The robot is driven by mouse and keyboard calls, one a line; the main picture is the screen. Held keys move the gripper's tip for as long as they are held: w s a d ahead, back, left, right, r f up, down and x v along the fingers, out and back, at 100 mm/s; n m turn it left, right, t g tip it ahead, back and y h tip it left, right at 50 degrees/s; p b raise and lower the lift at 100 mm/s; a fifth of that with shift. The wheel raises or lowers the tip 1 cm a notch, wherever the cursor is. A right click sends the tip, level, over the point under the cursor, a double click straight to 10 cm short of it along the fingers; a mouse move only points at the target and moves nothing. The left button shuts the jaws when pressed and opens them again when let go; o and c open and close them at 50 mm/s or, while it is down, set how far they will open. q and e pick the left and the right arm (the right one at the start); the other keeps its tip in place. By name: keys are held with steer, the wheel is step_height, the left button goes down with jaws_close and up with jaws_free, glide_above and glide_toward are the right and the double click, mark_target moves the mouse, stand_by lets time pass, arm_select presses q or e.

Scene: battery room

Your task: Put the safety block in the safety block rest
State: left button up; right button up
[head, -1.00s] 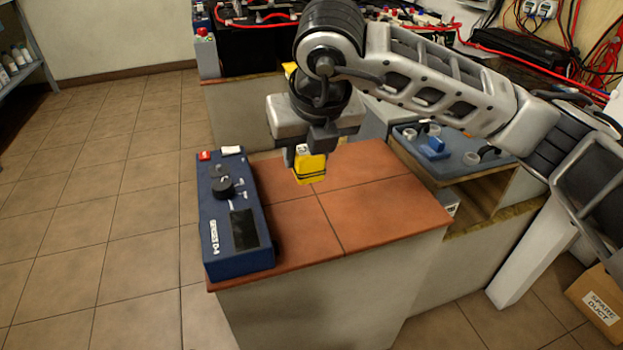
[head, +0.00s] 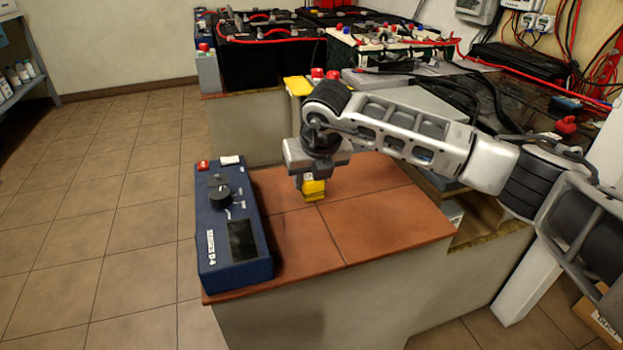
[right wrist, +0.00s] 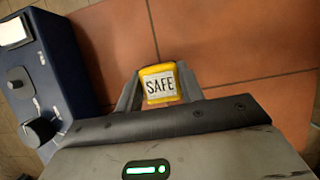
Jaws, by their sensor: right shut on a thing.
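The safety block is a small yellow block (head: 314,190) with a "SAFE" label, which reads clearly in the right wrist view (right wrist: 160,85). My right gripper (head: 311,182) points down and is shut on it, a finger on each side. The block is low over the red tiled counter top (head: 385,225); I cannot tell whether it touches the tiles. I cannot clearly make out the safety block rest. My left gripper is not in view.
A blue control box (head: 230,225) with a knob stands along the counter's left edge. A yellow object (head: 297,86) sits behind my right arm, near the batteries (head: 262,55) and red cables. The counter's front and right parts are clear.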

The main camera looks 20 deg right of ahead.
steer(key=shift+f, duration=0.2)
steer(key=o, duration=1.1)
steer(key=shift+r, duration=0.1)
steer(key=shift+c, duration=0.2)
